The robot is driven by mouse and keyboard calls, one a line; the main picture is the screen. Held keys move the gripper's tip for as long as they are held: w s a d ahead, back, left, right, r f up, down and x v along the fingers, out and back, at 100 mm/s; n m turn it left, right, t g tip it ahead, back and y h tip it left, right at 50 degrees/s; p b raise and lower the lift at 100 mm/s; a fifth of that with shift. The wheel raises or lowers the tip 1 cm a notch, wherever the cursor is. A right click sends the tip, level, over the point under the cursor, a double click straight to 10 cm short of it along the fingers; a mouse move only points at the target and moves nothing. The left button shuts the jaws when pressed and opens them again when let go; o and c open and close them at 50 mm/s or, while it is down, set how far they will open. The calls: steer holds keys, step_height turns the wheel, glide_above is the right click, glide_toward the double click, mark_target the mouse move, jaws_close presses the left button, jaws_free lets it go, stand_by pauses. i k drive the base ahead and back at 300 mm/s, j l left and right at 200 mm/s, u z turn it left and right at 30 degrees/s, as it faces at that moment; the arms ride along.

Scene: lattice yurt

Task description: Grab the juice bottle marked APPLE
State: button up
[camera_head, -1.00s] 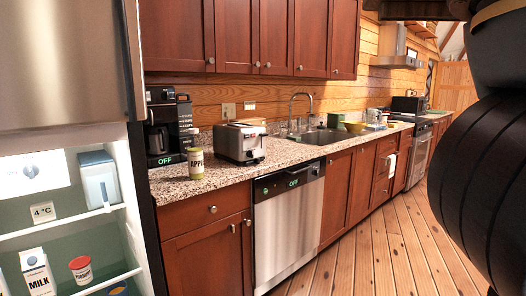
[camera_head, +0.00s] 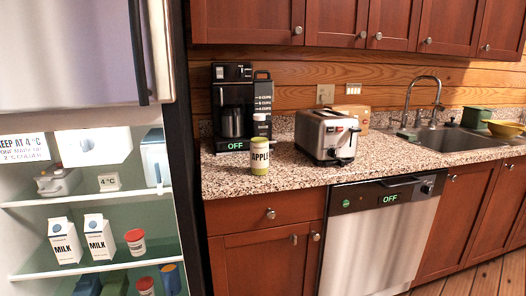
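The juice bottle marked APPLE (camera_head: 260,158) stands upright on the speckled granite counter (camera_head: 228,184), near its front left part. It has a pale cap, yellow-green contents and a label reading APPLE. It stands in front of the coffee maker and to the left of the toaster, apart from the toaster. My gripper is not in view.
A coffee maker (camera_head: 233,108) stands behind the bottle and a silver toaster (camera_head: 327,136) to its right. The open fridge (camera_head: 30,215) with milk cartons (camera_head: 99,237) is at left. The sink (camera_head: 440,139) and a dishwasher (camera_head: 375,240) are at right.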

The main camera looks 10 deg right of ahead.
mark_target(259, 136)
steer(key=i+j+z, duration=0.1)
steer(key=i+z, duration=0.25)
steer(key=i, duration=0.15)
steer(key=i+j+z, duration=0.35)
steer(key=i, duration=0.15)
steer(key=i+j+z, duration=0.35)
steer(key=i, duration=0.15)
